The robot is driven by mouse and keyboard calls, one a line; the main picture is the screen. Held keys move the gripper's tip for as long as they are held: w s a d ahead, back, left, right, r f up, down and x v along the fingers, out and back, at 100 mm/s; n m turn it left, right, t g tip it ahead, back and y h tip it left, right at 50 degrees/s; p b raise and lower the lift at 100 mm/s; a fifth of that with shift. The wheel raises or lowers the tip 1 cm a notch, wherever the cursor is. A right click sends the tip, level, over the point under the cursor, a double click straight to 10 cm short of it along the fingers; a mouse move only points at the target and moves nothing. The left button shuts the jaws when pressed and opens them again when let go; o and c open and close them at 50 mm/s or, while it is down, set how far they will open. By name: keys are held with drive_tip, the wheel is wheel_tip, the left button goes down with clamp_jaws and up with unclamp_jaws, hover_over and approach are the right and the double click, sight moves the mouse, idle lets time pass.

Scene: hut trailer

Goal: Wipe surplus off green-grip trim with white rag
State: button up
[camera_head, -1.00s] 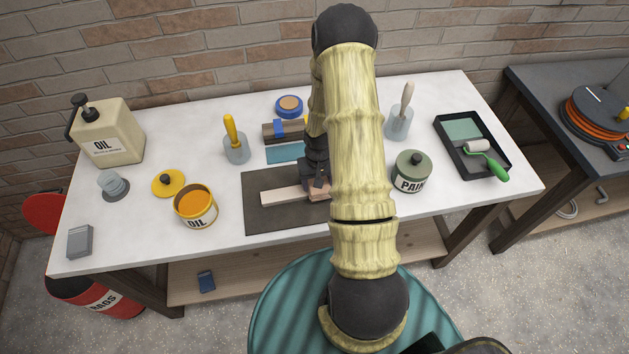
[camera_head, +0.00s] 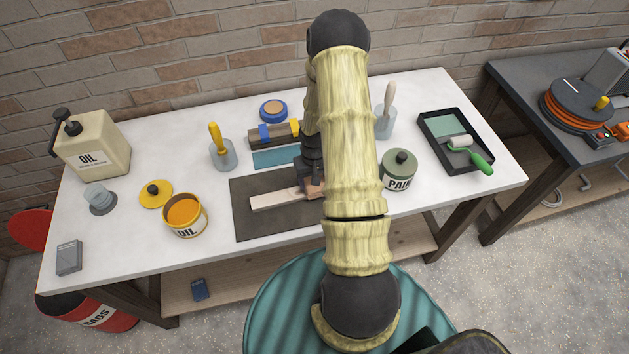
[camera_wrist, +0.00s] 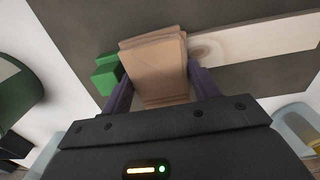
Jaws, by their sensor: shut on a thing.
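The trim is a pale wooden strip (camera_head: 276,199) lying flat on a dark mat; it also shows in the wrist view (camera_wrist: 270,42). A brownish round mark is on it beside the pad. A green block-like grip (camera_wrist: 107,73) shows at the left in the wrist view. My gripper (camera_head: 312,186) is shut on a folded, layered tan rag (camera_wrist: 156,65), tan rather than white here. The rag is over the trim's right part, near the green grip, and hides that stretch. I cannot tell whether it presses on the wood. My arm hides the trim's right end in the head view.
The dark mat (camera_head: 250,225) lies mid-table. An open oil tin (camera_head: 185,216) stands left, a green paint tin (camera_head: 398,170) right. Brush pots (camera_head: 223,155) (camera_head: 384,124) and a wooden block (camera_head: 288,135) stand behind. A roller tray (camera_head: 431,122) lies far right.

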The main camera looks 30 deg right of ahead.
drive_tip(key=shift+f, duration=0.1)
drive_tip(key=shift+s+a, duration=0.2)
drive_tip(key=shift+s, duration=0.35)
drive_tip(key=shift+s+a, duration=0.15)
drive_tip(key=shift+s, duration=0.4)
drive_tip(key=shift+w+d, duration=0.2)
drive_tip(key=shift+w, duration=0.45)
drive_tip(key=shift+w+d, duration=0.2)
drive_tip(key=shift+w, duration=0.45)
drive_tip(key=shift+r, duration=0.2)
drive_tip(key=shift+s, duration=0.1)
drive_tip(key=shift+s+a+f, duration=0.2)
drive_tip(key=shift+s+f, duration=0.05)
drive_tip(key=shift+s, duration=0.35)
